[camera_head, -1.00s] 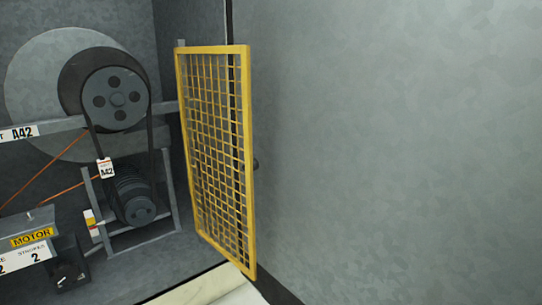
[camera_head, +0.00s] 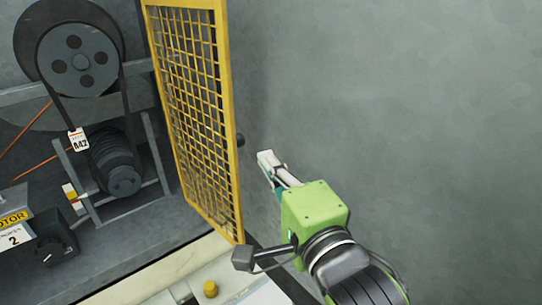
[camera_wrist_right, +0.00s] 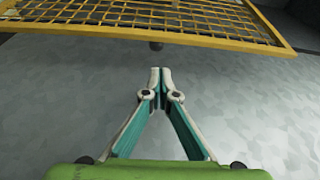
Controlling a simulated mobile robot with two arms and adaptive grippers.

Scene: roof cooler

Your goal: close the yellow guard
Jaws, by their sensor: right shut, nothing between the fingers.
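The yellow guard (camera_head: 233,120), a framed mesh panel, stands swung open to the right of the belt and pulleys in the head view. A dark round knob (camera_head: 240,140) sticks out from its right side. My right gripper (camera_head: 267,160) is shut and empty, to the right of the guard and slightly below the knob, apart from both. In the right wrist view, the shut fingertips (camera_wrist_right: 160,70) point toward the guard's yellow frame (camera_wrist_right: 150,35), with the knob (camera_wrist_right: 155,46) just beyond them. My left gripper is not in view.
The upper pulley (camera_head: 80,62), belt and lower pulley (camera_head: 122,180) sit left of the guard. A grey wall (camera_head: 420,90) fills the right side.

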